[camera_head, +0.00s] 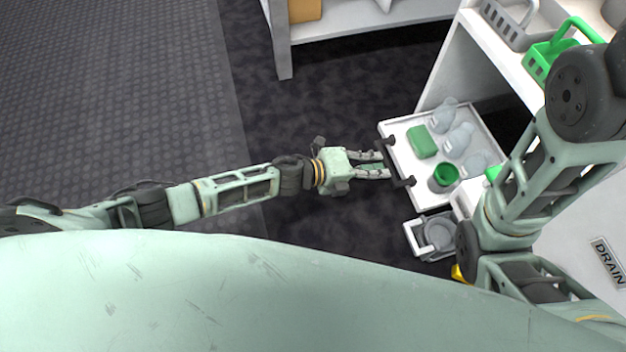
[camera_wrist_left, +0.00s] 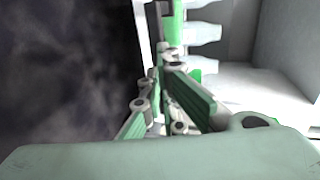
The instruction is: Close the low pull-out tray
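The low pull-out tray (camera_head: 427,199) is white and stands pulled out from the white cabinet at the right of the head view. A dark bar handle (camera_head: 389,160) is on its left-hand front face. In the tray are a green block (camera_head: 422,142), a green-topped cup (camera_head: 445,177) and several clear bottles (camera_head: 459,138). My left gripper (camera_head: 386,164) is at the handle with its two fingers spread apart. I cannot tell whether they touch it. The left wrist view shows the fingers (camera_wrist_left: 165,108) beside the tray front, with bottles (camera_wrist_left: 204,34) beyond. My right gripper is out of view.
Above are a green basket (camera_head: 549,58) and a grey basket (camera_head: 507,24) on the cabinet. My right arm covers part of the cabinet. Dark floor (camera_head: 300,230) left of the tray is clear.

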